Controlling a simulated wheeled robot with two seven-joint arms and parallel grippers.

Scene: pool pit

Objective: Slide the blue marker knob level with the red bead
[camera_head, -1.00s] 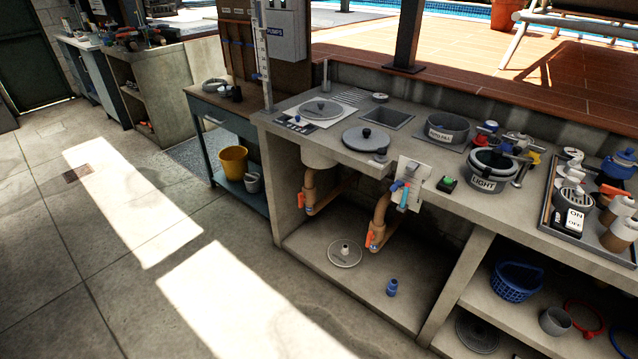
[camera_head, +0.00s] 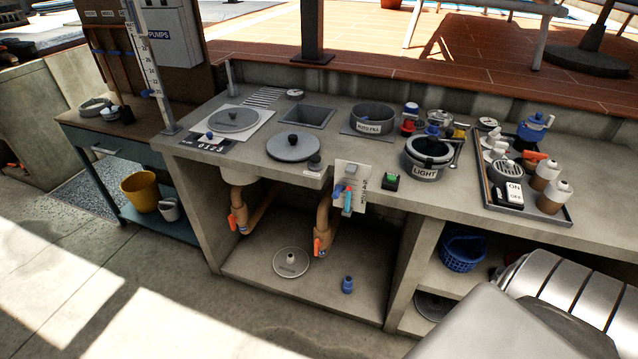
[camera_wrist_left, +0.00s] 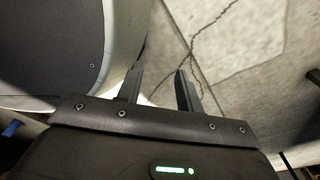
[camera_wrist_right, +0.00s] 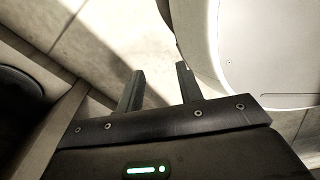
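My left gripper (camera_wrist_left: 160,80) is open and empty in the left wrist view, over pale cracked floor. My right gripper (camera_wrist_right: 158,80) is open and empty in the right wrist view, over pale floor. Neither gripper shows in the head view.
A grey pump box (camera_head: 172,32) hangs behind the post. The counter holds a round lid (camera_head: 293,147), a LIGHT pot (camera_head: 428,160) and a tray (camera_head: 520,212) of fittings. Orange-handled pipes (camera_head: 323,225) hang below. A yellow bucket (camera_head: 141,192) sits on the side table's lower shelf.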

